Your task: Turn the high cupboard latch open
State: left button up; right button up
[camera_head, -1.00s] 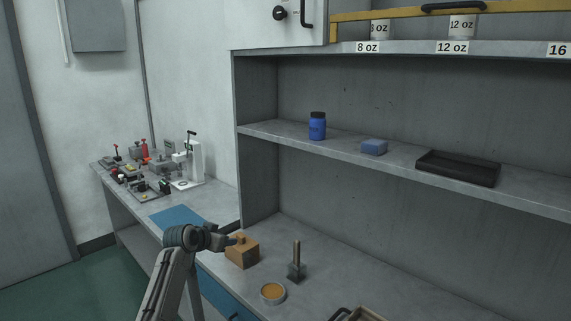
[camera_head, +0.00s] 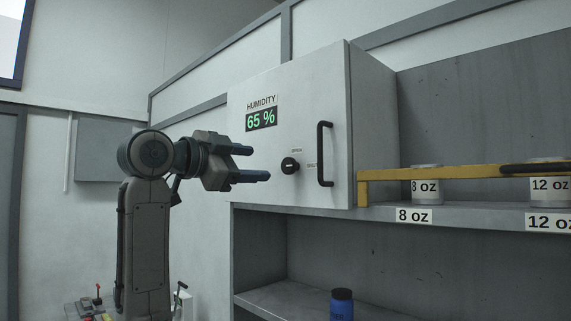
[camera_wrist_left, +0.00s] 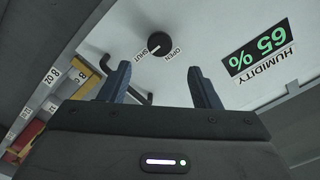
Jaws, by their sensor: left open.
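The high cupboard (camera_head: 285,120) has a white door with a black round latch knob (camera_head: 290,165) and small OPEN and SHUT labels beside it. I cannot tell surely which label the knob points to. A black bar handle (camera_head: 325,154) stands to the right of the knob. My left gripper (camera_head: 258,163) is open and empty, left of the knob at about its height and apart from it. In the left wrist view the knob (camera_wrist_left: 160,43) shows beyond and between the two open fingers (camera_wrist_left: 160,72). My right gripper is not in view.
A humidity display (camera_head: 261,118) reading 65 % is on the door. A yellow rail (camera_head: 385,174) runs in front of the cup shelf (camera_head: 470,216) at right, with cups behind it. A blue bottle (camera_head: 342,304) stands on the shelf below.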

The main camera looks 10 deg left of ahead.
aim_at(286, 166)
pick_arm(q)
jog(key=p+x, duration=0.4)
jog(key=x, duration=0.5)
jog(key=shift+w, duration=0.15)
jog(key=shift+d, duration=0.1)
jog(key=shift+c, duration=0.5)
jog(key=c, duration=0.9)
jog(key=shift+f, duration=0.1)
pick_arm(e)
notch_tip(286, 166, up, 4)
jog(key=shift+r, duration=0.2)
